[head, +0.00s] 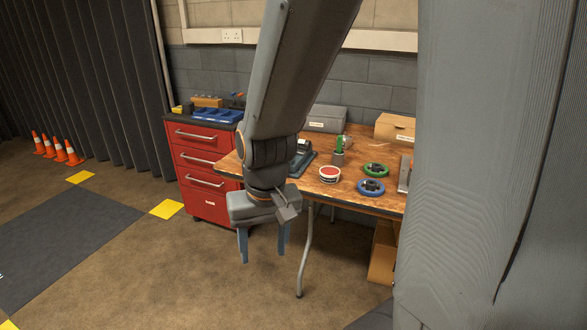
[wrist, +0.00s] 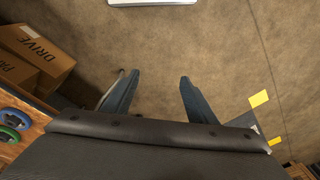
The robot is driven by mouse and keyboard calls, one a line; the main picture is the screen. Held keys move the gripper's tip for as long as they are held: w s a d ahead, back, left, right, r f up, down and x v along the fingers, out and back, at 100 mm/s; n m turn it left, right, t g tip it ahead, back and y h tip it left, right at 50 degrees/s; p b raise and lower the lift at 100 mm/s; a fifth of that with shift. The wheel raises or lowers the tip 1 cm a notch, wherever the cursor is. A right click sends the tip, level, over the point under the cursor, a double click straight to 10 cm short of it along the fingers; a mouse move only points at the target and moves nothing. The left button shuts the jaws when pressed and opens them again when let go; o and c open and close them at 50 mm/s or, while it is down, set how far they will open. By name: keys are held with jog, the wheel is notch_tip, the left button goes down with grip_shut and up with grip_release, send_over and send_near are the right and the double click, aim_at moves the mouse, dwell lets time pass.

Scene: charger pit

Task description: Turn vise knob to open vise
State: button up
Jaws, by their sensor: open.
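My gripper (head: 263,254) hangs open and empty, fingers down, in front of the table's left front edge. In the wrist view its fingers (wrist: 157,82) are spread apart over bare floor. A dark device on a flat base (head: 303,158) stands on the table behind my arm, partly hidden by it. A grey metal thing (head: 404,177) sits at the table's right end, cut off by my own grey column. I cannot tell for sure which of these is the vise, and I make out no vise knob. My gripper is apart from both.
The wooden table (head: 325,188) holds a green ring (head: 376,169), a blue ring (head: 371,187), a round red-topped tin (head: 330,174) and boxes at the back. A red drawer cabinet (head: 203,180) stands left. Cartons (wrist: 35,58) are under the table. The floor at front left is clear.

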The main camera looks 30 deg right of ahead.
jog(key=w+d+f+m+t+h+b, duration=0.1)
jog(key=w+f+m+t+b, duration=0.15)
jog(key=w+m+b, duration=0.5)
jog(key=w+f+m+t+b, duration=0.25)
jog(key=w+m, duration=0.25)
jog(key=w, duration=0.6)
jog(key=w+d+f+m+t+h+b, duration=0.1)
jog(key=w+f+m+t+b, duration=0.1)
jog(key=w+m+t+b, duration=0.5)
jog(key=w+d+m+h+b, duration=0.4)
jog(key=d+m+b, duration=0.1)
jog(key=d+m, duration=0.2)
jog(key=w+d+f+m+g+h+b, duration=0.1)
jog(key=w+d+m+h+b, duration=0.3)
jog(key=m, duration=0.5)
jog(key=w+d+m+g+h+b, duration=0.1)
jog(key=w+d+m+h+b, duration=0.3)
jog(key=d+m, duration=0.5)
jog(key=shift+w+d+f+h+b, duration=0.1)
jog(key=shift+w+d+h+b, duration=0.05)
jog(key=shift+w+b, duration=0.55)
jog(key=shift+w+d+f+h+b, duration=0.15)
jog(key=shift+w+b, duration=0.35)
jog(key=shift+b, duration=0.4)
jog(key=shift+r, duration=0.1)
jog(key=c, duration=1.1)
jog(key=shift+o, duration=0.2)
